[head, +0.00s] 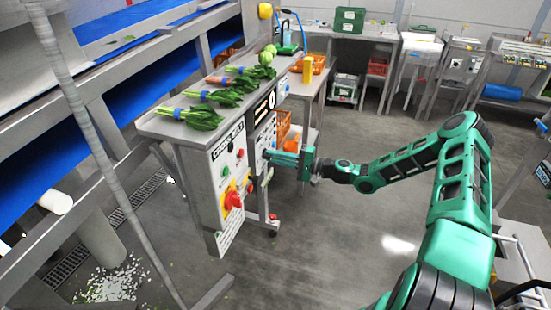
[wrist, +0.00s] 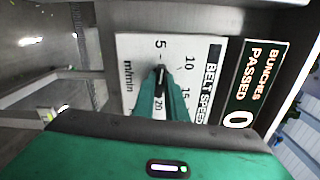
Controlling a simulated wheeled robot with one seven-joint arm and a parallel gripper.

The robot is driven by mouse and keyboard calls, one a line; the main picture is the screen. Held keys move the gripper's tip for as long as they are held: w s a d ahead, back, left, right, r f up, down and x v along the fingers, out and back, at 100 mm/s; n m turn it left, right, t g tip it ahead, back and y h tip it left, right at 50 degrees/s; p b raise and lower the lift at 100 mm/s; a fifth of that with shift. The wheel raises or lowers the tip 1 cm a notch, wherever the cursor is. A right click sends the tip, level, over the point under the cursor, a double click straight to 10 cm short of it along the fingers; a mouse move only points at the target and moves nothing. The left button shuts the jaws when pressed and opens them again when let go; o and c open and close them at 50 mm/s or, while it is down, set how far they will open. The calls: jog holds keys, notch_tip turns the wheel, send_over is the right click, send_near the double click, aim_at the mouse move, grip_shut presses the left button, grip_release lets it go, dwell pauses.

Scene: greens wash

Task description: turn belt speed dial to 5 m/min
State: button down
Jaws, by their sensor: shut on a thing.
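The belt speed dial plate (wrist: 134,46) is a white label with 5, 10, 15 and 20 m/min marks, seen turned sideways in the wrist view. My gripper (wrist: 163,88) is shut on the dial's dark knob (wrist: 161,74) in the middle of the plate. The knob's visible end points up in the picture, roughly towards the 5. Its exact setting is hard to tell, as the fingers cover most of it. In the head view my gripper (head: 272,156) reaches the side panel from the right and hides the dial.
Beside the dial is a "bunches passed" counter (wrist: 247,85) reading 0. The control box (head: 222,165) carries buttons and a red and yellow switch (head: 233,200). Bunched greens (head: 200,117) lie on the counter above. An orange crate (head: 283,125) sits behind. The floor to the right is clear.

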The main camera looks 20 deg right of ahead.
jog(key=shift+s+a+f+n, duration=0.15)
jog(key=shift+a+n, duration=0.1)
jog(key=shift+n, duration=0.35)
jog(key=c, duration=1.8)
grip_release()
jog(key=shift+f, duration=0.1)
jog(key=shift+d, duration=0.1)
jog(key=v, duration=1)
jog(key=shift+d, duration=0.3)
jog(key=shift+s, duration=0.1)
